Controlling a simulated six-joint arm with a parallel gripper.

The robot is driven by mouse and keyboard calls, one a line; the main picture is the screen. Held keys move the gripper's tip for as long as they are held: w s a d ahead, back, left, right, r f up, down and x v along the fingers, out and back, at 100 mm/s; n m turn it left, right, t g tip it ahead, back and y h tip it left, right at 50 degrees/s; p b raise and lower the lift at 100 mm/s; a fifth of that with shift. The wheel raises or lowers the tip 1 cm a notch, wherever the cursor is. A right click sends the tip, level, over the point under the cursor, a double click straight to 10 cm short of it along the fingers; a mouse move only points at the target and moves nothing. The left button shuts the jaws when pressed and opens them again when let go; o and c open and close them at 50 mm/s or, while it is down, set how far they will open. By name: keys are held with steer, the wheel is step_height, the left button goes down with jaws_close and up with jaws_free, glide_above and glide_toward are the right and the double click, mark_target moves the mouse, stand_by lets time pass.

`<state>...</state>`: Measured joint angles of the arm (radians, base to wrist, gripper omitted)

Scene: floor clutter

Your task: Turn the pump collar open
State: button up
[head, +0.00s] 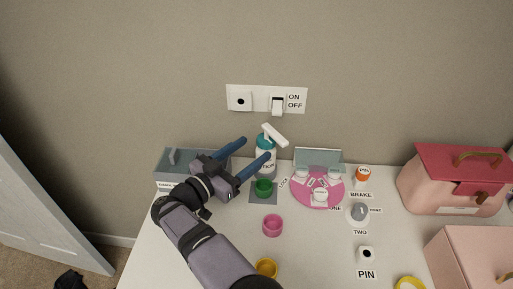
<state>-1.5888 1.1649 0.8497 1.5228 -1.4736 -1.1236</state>
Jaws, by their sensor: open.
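The pump bottle (266,165) stands upright near the back of the white table, against the wall side. It has a white body with partly hidden lettering, a teal collar (265,142) and a white pump head (275,135) pointing to the lower right. My gripper (257,150) is open, with two blue fingers spread apart. One finger ends to the left of the pump head and the other overlaps the bottle's body in the head view. I cannot tell whether either finger touches the bottle.
A grey bin (172,163) stands left of the bottle. A green cup (264,188) sits on a grey square in front. A pink turntable (318,200) with white pots lies to the right. A pink cup (272,226), yellow cup (266,267) and red-lidded box (457,180) are also around.

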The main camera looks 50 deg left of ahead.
steer(key=shift+s, duration=0.25)
